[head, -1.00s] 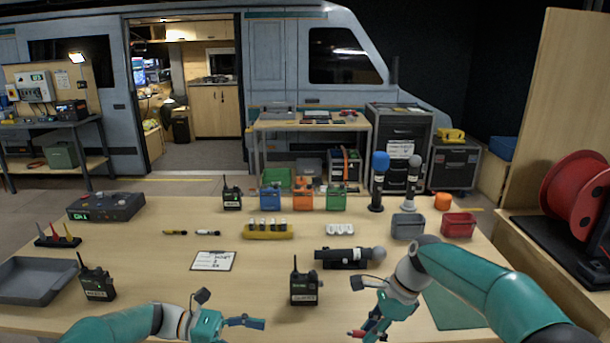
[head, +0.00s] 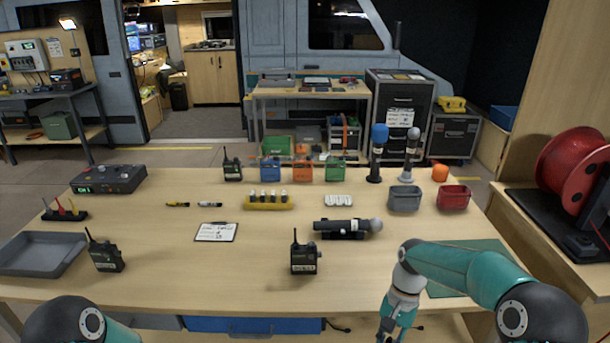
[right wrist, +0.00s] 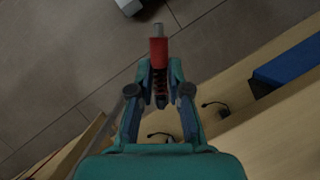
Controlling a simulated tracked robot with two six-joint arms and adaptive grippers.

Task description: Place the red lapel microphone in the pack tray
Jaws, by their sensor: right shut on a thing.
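My right gripper (head: 386,338) is low at the bottom of the head view, in front of the table's front edge. In the right wrist view the gripper (right wrist: 159,90) is shut on the red lapel microphone (right wrist: 158,52), a red cylinder with a grey tip that sticks out past the fingers, over the floor. In the head view the microphone cannot be made out. A shallow grey tray (head: 38,262), apparently the pack tray, lies empty at the table's left end. My left gripper is out of view; only part of its arm shows at bottom left.
A radio (head: 104,254) stands just right of the tray and another radio (head: 304,256) at front centre. A clipboard (head: 216,232), a handheld microphone (head: 345,226) and a yellow holder (head: 268,202) lie farther back. The front left-centre tabletop is clear. A blue drawer (head: 255,325) sits below the front edge.

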